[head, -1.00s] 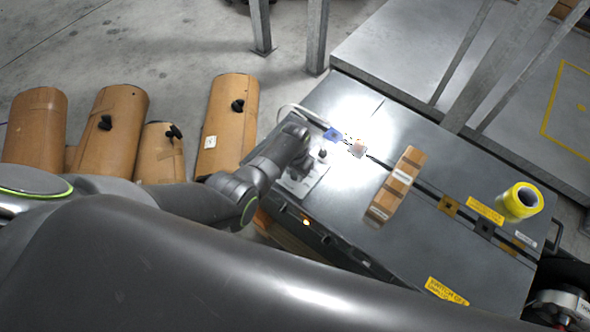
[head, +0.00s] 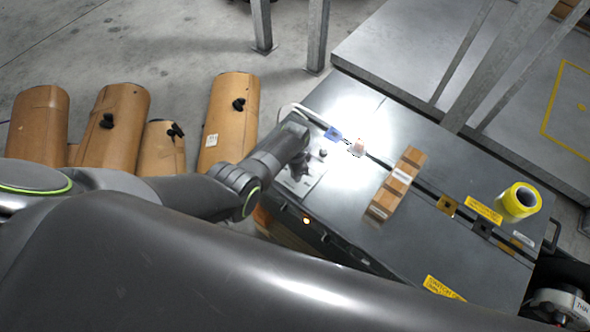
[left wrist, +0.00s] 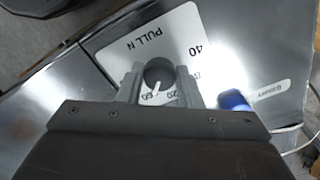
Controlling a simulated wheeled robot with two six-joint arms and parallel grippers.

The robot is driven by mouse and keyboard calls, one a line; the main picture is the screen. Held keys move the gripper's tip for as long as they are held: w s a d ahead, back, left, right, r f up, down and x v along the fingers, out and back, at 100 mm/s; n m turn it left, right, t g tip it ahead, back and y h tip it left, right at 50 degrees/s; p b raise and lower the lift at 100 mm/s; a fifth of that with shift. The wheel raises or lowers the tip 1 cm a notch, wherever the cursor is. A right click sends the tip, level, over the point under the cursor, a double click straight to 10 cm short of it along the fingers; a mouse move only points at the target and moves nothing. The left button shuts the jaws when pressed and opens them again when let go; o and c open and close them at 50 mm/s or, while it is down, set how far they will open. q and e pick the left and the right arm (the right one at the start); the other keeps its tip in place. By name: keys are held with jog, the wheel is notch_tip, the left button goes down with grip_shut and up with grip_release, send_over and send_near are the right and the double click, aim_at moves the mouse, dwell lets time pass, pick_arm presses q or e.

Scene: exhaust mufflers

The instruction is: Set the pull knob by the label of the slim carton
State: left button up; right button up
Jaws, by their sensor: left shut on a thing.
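The pull knob (left wrist: 158,71) is a dark round knob with a white pointer line, on a white dial plate (left wrist: 150,45) printed "PULL N" and numbers. In the left wrist view the pointer is toward the lower edge, near what looks like 60. My left gripper (left wrist: 160,82) is shut on the knob, a finger on each side; in the head view it (head: 300,172) is over the plate at the bench's left end, hiding the knob. A narrow brown carton (head: 397,183) with pale labels lies on the bench; their print is unreadable.
A yellow tape roll (head: 518,202) stands at the bench's right end. A blue connector (head: 333,133) with a grey cable is close behind my left gripper. The bench front is clear.

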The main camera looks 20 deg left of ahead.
dwell(0.3)
pick_arm(q)
jog(key=o, duration=1)
notch_tip(320, 180, up, 6)
jog(key=p, duration=0.2)
jog(key=shift+r+p, duration=0.1)
jog(key=shift+p, duration=0.3)
notch_tip(320, 180, up, 11)
jog(key=shift+r, duration=0.1)
